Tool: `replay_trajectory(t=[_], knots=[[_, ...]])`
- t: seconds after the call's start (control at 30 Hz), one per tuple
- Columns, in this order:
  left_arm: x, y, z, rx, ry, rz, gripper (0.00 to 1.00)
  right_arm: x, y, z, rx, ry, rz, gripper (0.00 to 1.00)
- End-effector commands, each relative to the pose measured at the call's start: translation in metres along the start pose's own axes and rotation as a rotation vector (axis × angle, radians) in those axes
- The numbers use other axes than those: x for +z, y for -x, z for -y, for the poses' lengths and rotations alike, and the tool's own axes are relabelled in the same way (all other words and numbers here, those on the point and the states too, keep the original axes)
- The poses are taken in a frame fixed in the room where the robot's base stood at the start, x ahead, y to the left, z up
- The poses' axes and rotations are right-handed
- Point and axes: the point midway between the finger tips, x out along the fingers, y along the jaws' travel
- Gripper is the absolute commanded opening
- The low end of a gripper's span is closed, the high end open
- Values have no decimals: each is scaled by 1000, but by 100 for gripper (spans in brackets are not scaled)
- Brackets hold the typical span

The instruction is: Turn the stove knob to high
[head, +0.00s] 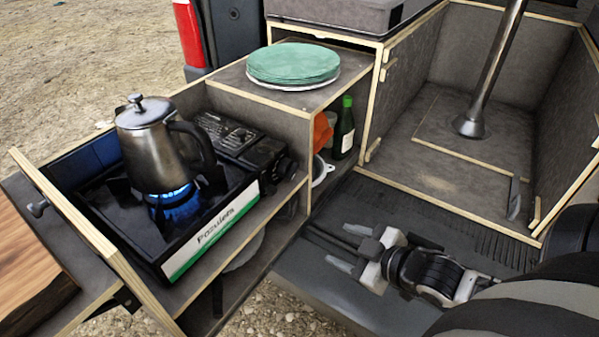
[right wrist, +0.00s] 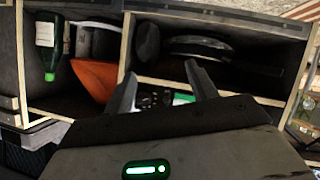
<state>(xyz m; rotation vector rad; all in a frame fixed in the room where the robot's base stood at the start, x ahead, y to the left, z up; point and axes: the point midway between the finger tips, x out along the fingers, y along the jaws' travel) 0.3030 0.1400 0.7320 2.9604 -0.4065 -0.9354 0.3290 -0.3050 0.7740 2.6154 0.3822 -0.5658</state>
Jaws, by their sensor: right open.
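The black camping stove (head: 225,215) sits in the pulled-out drawer at the left of the head view. Its dark knob (head: 286,166) appears at the stove's right end; its setting is too small to read. A metal kettle (head: 147,145) stands on the burner, over a lit blue flame (head: 172,205). My right gripper (head: 348,247) is open and empty, to the right of and nearer than the stove, apart from the knob. Its two fingers (right wrist: 162,85) also show in the right wrist view, pointing toward the cabinet shelves. My left gripper is not in view.
Green plates (head: 293,63) lie on the cabinet top. A green bottle (head: 344,128) and an orange item (head: 322,132) stand in the open shelf. The wooden drawer front (head: 80,217) edges the stove at left. A metal post (head: 490,70) rises at the right.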

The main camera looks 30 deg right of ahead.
Motion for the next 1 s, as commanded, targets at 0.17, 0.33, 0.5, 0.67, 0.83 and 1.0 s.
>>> replay_trajectory(t=[0.17,0.33,0.5,0.67,0.83,1.0], knots=[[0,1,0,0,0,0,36,-18,16,-47,22,124,-279,57],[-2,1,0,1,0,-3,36,-36,31,-71,35,183,-449,57],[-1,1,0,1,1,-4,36,-45,30,-77,41,197,-502,57],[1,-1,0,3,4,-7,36,-58,10,-77,43,198,-507,57],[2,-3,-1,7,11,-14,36,-73,-19,-77,43,198,-507,57],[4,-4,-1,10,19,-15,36,-88,-46,-77,43,196,-505,57]])
